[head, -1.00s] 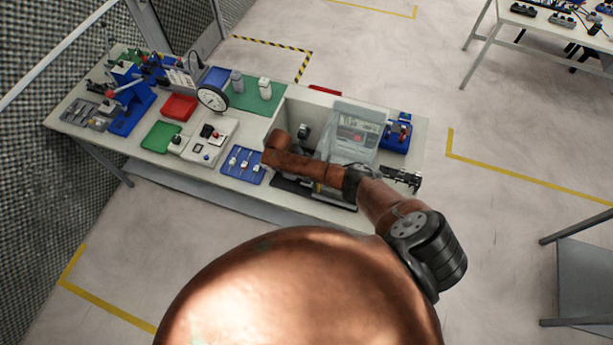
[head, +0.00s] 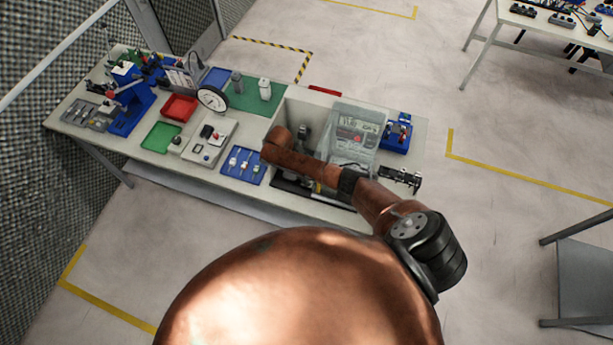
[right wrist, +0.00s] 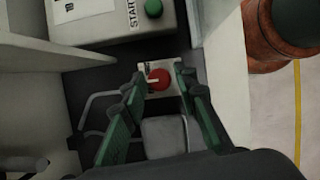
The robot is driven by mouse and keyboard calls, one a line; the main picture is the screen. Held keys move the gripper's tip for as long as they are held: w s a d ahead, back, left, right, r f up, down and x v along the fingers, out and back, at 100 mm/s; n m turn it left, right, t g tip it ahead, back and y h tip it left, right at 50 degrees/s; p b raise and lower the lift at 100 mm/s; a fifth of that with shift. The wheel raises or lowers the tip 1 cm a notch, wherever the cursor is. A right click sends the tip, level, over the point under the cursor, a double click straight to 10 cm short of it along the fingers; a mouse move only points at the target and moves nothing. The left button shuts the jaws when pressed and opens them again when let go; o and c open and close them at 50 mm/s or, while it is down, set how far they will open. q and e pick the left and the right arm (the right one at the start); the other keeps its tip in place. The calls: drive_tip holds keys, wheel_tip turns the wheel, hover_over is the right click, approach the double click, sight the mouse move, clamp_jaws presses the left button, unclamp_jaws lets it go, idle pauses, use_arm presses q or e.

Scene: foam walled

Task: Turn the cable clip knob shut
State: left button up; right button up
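In the right wrist view, a round red knob (right wrist: 158,79) sits on a small pale plate. My right gripper (right wrist: 159,80) has its green-lined fingers spread, one on each side of the knob in the picture, with a gap showing on both sides. I cannot tell how far the tips are from the plate. In the head view my right arm reaches into an open pale box on the bench, and the arm hides the knob. My left gripper is not in view.
A grey control box with a green START button (right wrist: 153,8) is beyond the knob. The pale box's wall (head: 275,122) surrounds the reach. A clear-covered unit (head: 352,138) stands at its right. A blue tray (head: 243,165) and a caliper (head: 401,178) lie outside the box.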

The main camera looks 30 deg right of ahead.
drive_tip(key=shift+o, duration=1)
wheel_tip(320, 180, up, 10)
